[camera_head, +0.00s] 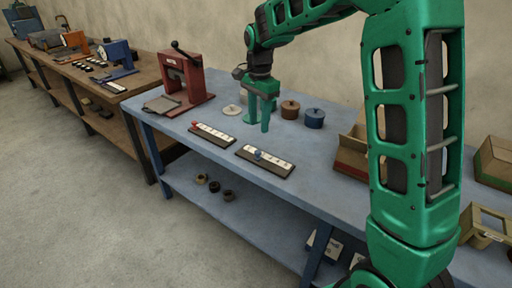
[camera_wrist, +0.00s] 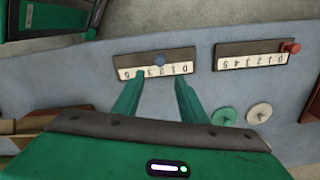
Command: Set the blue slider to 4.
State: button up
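The blue slider knob (camera_head: 258,155) sits on a dark board with a white numbered strip (camera_head: 278,165), near the front of the blue table. My gripper (camera_head: 259,119) is above the table, behind the board in the head view.
A second board (camera_head: 213,135) with a red knob (camera_head: 194,125) at its left end lies to the left. A white disc (camera_head: 232,110), brown pot (camera_head: 290,108) and blue pot (camera_head: 314,117) stand behind. A red press (camera_head: 186,78) is at the left, an open box (camera_head: 350,157) right.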

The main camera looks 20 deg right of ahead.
aim_at(258, 151)
notch_tip(258, 151, down, 10)
jog(key=shift+f, duration=0.25)
dwell(0.4)
grip_shut()
